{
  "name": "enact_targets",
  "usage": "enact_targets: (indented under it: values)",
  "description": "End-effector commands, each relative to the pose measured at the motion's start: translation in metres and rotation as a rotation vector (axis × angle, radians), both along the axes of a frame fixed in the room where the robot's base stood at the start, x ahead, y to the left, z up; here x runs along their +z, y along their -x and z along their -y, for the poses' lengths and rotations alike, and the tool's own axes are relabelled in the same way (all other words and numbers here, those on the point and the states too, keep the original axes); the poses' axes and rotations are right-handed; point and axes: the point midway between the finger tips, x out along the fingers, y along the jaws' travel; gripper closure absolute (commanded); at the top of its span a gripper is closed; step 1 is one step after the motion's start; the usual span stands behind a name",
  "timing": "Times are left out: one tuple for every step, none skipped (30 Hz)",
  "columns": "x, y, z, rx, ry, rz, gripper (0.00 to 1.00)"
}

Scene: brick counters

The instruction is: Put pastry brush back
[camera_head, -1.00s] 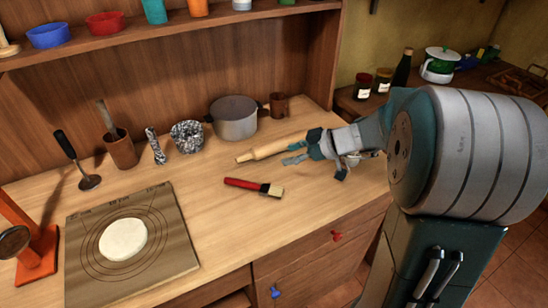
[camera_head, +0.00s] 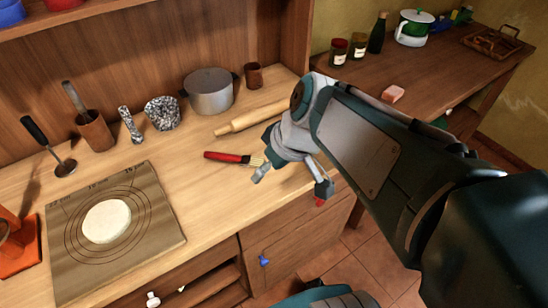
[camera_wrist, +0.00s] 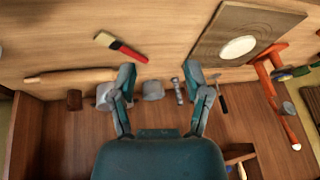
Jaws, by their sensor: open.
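The pastry brush (camera_head: 228,157) has a red handle and pale bristles. It lies flat on the wooden counter, bristles to the right. It also shows in the wrist view (camera_wrist: 120,46), beyond my fingertips and to the left. My gripper (camera_head: 291,180) is open and empty, just right of the bristle end, near the counter's front edge. Its two spread fingers show in the wrist view (camera_wrist: 160,74). In the head view one finger is close to the bristles; I cannot tell whether they touch. A brown wooden holder (camera_head: 95,132) with a utensil in it stands at the back left.
A rolling pin (camera_head: 252,117) lies behind the brush. A grey pot (camera_head: 210,91), a brown cup (camera_head: 254,75) and a speckled bowl (camera_head: 162,113) stand along the back. A pastry board (camera_head: 160,232) with dough (camera_head: 106,221) is at the left. The counter between board and brush is clear.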

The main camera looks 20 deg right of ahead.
Motion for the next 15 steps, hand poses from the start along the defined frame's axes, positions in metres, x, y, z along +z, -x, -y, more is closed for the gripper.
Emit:
enact_targets:
  values:
    - [0.003,0.01,-0.002,-0.041,0.028,0.006,0.37]
    - [0.004,0.016,-0.001,-0.075,0.043,0.007,0.37]
    - [0.005,0.023,-0.001,-0.12,0.062,0.014,0.37]
    - [0.006,0.028,0.0,-0.154,0.075,0.02,0.37]
    - [0.007,0.033,0.001,-0.187,0.087,0.028,0.37]
    - [0.008,0.038,0.002,-0.232,0.1,0.041,0.37]
    - [0.009,0.042,0.003,-0.264,0.108,0.053,0.37]
    - [0.01,0.046,0.005,-0.292,0.114,0.064,0.37]
    - [0.011,0.05,0.006,-0.328,0.121,0.078,0.37]
    - [0.011,0.052,0.007,-0.352,0.123,0.086,0.37]
    - [0.012,0.054,0.008,-0.371,0.126,0.097,0.37]
    - [0.013,0.056,0.009,-0.392,0.127,0.107,0.37]
    - [0.013,0.057,0.01,-0.405,0.127,0.113,0.37]
    - [0.013,0.057,0.01,-0.416,0.127,0.115,0.37]
    - [0.013,0.058,0.011,-0.424,0.128,0.119,0.37]
